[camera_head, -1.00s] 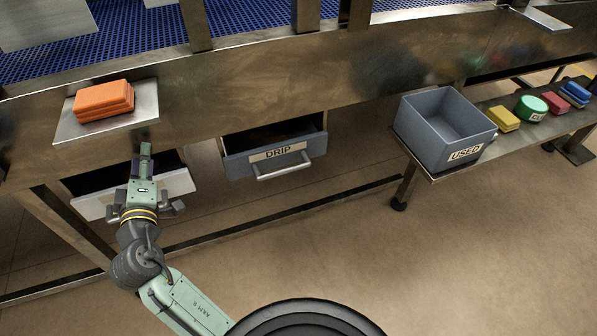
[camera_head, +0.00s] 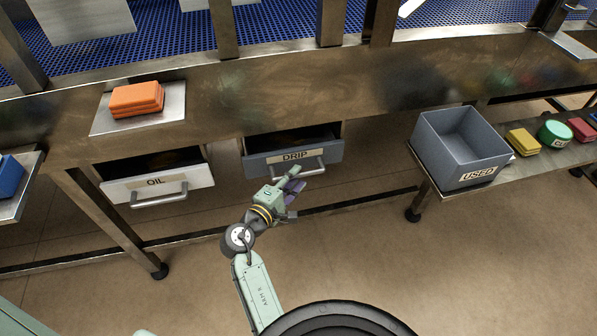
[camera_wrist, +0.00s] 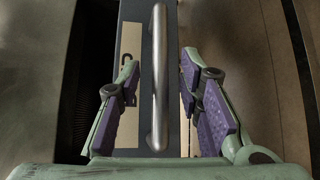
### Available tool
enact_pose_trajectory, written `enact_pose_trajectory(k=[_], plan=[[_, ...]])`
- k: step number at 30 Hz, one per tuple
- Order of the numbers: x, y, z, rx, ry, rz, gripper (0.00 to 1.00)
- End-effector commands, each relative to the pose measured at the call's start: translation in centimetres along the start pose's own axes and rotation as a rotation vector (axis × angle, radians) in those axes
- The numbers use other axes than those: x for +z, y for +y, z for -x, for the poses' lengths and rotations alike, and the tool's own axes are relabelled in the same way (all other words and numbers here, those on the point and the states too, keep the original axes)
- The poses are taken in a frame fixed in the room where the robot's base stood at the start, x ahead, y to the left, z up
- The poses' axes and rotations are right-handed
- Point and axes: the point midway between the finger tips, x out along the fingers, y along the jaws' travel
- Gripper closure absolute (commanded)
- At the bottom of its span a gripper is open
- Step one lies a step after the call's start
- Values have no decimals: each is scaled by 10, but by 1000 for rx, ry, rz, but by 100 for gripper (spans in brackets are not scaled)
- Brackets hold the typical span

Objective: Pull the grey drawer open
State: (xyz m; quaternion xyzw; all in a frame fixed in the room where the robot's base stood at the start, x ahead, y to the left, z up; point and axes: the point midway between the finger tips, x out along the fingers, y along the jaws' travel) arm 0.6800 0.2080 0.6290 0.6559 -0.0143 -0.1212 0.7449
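The grey drawer (camera_head: 263,164), labelled DRIP, stands slightly out under the steel bench, with a dark gap above its front. Its silver bar handle (camera_head: 299,169) is on the front. My gripper (camera_head: 296,181) is just in front of and below the handle in the head view. In the wrist view, my gripper (camera_wrist: 160,82) is open, its purple-padded fingers on either side of the bar handle (camera_wrist: 159,80), with gaps on both sides. I cannot tell how deep the handle sits between the fingers.
A white drawer (camera_head: 115,191) labelled OIL stands partly open to the left. Orange blocks (camera_head: 137,98) lie on a steel plate above it. A grey bin (camera_head: 482,160) labelled USED and several coloured pieces stand on the right shelf. The floor (camera_head: 370,245) in front is clear.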

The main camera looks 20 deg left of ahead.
Motion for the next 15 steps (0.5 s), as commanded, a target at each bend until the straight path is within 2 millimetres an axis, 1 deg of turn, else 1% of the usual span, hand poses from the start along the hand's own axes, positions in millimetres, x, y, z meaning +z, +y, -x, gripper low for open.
enact_pose_trajectory(k=[1,3,6,15], plan=[[0,1,-7,1,0,1,67],[0,1,-14,0,0,0,67],[-1,0,-20,0,1,0,67],[-1,0,-22,0,3,-1,67]])
